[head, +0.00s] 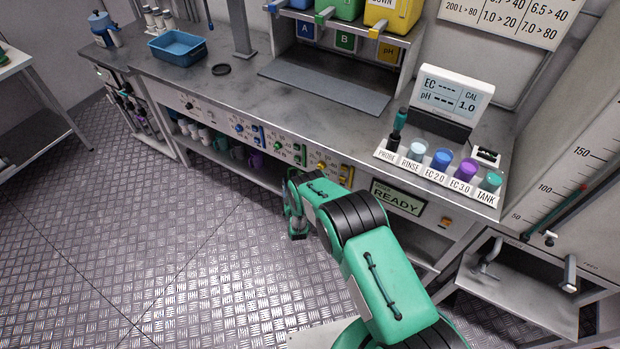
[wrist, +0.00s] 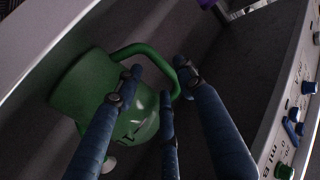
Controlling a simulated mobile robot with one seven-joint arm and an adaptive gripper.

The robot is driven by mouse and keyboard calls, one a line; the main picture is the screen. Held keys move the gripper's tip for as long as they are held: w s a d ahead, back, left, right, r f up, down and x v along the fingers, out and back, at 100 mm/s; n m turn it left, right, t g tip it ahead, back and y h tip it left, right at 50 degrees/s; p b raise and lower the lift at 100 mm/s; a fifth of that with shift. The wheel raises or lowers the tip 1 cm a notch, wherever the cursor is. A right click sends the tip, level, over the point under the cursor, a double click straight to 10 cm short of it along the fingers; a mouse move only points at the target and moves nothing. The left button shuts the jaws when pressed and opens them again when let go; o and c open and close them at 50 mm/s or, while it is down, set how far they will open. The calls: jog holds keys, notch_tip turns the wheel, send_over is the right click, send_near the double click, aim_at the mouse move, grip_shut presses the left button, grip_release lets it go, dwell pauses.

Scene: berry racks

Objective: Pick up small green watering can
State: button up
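A green watering can (wrist: 75,95) with a curved green handle (wrist: 150,48) shows in the wrist view, tilted in the picture, on a dark shelf. My gripper (wrist: 158,72) has blue fingers reaching over the can. Two fingertips lie on either side of the handle's upper part with a clear gap between them, and a third finger lies lower, between them. The gripper looks open; I cannot tell whether any finger touches the can. In the head view my gripper (head: 297,225) is low at the bench's front, and I cannot make out the can there.
The lower shelf (head: 272,182) lies under the bench's control panel (head: 235,130), which has coloured knobs. Cups and a purple item (head: 256,161) stand on that shelf to the left. The panel edge runs close on the wrist view's right. The metal floor (head: 130,230) at left is clear.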

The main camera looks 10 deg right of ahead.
jog(key=shift+w, duration=0.1)
jog(key=shift+w+d+b, duration=0.2)
jog(key=shift+w+b, duration=0.7)
jog(key=shift+w, duration=1.6)
grip_shut()
